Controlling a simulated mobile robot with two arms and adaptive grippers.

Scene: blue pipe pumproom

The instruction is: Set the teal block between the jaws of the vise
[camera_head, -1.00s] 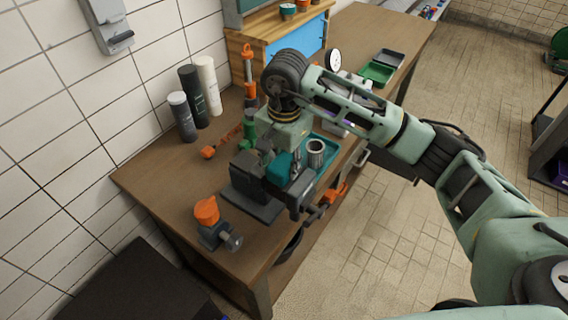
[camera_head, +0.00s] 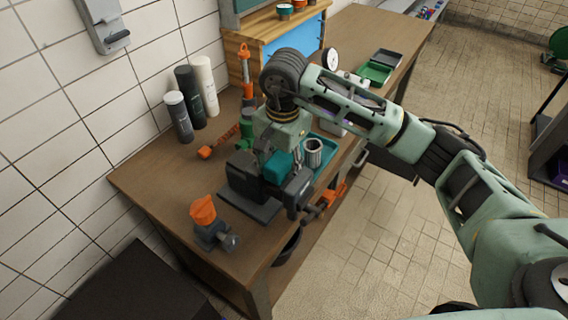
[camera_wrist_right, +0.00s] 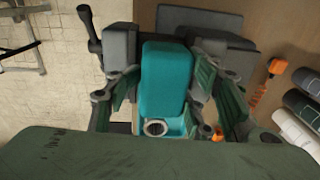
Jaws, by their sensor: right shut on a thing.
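The teal block (camera_head: 278,168) is held upright by my right gripper (camera_wrist_right: 166,78), whose fingers are shut on its sides. In the head view the block is at the dark vise (camera_head: 262,208), between its black left jaw (camera_head: 243,172) and its grey right jaw (camera_head: 299,184). In the wrist view the teal block (camera_wrist_right: 165,85) lines up with the gap between the jaws of the vise (camera_wrist_right: 198,20). Its lower end is hidden, so I cannot tell how deep it sits or whether it touches the jaws. My left gripper is out of view.
A metal cup (camera_head: 313,152) stands at a teal tray (camera_head: 328,150) just right of the vise. An orange-topped tool (camera_head: 204,212) stands at the bench's near end. Several cylinders (camera_head: 180,117) stand by the wall. Green and grey bins (camera_head: 375,73) lie farther back.

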